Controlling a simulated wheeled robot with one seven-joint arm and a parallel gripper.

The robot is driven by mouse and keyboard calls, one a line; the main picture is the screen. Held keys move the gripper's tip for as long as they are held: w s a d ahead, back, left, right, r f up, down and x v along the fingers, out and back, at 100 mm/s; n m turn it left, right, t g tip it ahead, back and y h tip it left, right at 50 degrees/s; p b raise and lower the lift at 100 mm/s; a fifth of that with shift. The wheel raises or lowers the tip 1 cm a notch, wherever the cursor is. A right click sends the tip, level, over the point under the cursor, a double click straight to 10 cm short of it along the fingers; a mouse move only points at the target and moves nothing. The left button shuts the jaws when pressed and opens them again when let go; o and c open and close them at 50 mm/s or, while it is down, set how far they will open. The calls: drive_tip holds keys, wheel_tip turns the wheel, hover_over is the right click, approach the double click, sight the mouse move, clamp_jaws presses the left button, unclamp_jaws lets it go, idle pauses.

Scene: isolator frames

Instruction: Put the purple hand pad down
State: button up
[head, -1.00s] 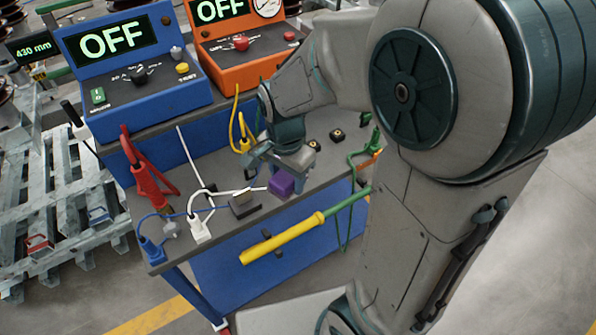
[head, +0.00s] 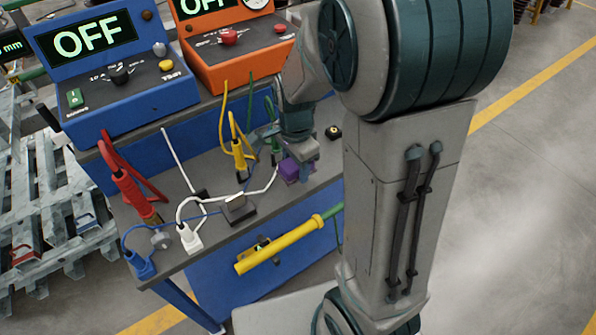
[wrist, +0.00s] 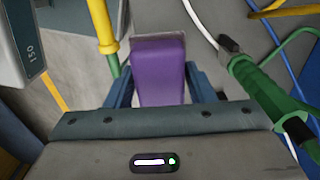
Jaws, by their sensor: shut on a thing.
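The purple hand pad (head: 289,171) is between the fingers of my gripper (head: 296,160), at the right part of the grey bench top (head: 262,224). In the wrist view the purple pad (wrist: 160,75) fills the space between the two blue-grey fingers of my gripper (wrist: 160,88), which is shut on it. The pad's far edge shows a pale grey strip. I cannot tell whether its underside touches the bench top. Part of the pad is hidden by my gripper in the head view.
Left of the pad are a dark block (head: 238,209), a white plug (head: 190,238) and a red clamp (head: 135,195). A yellow connector (head: 240,157) stands behind. A yellow pole (head: 278,248) lies along the bench front. Blue (head: 105,70) and orange (head: 240,55) consoles stand at the back.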

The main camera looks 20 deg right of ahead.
drive_tip(key=shift+w+d+f, duration=0.5)
drive_tip(key=shift+w+f, duration=0.2)
drive_tip(key=shift+w, duration=0.15)
wheel_tip(320, 180, down, 4)
drive_tip(key=shift+r, duration=0.1)
